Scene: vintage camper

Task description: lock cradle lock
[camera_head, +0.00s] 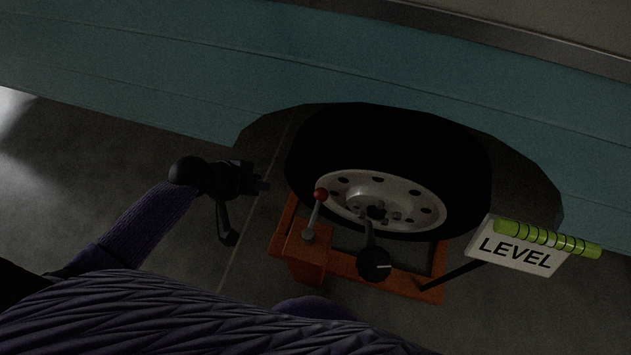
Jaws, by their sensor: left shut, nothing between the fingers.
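An orange cradle (343,264) sits on the floor around the lower part of a camper wheel (397,197). On its left post stands a grey lever with a red ball knob (321,194), pointing up and tilted slightly right. A black round knob (375,264) with a pale mark is on the cradle's front, below the wheel hub. My left gripper (263,186) is shut and empty, to the left of the tyre and of the red-knobbed lever, apart from both. My right gripper is not in view.
A white LEVEL sign (515,254) with a green tube level (547,239) stands out at the cradle's right on a dark arm. The teal camper side (250,75) overhangs the wheel. Grey floor (185,262) is clear at left.

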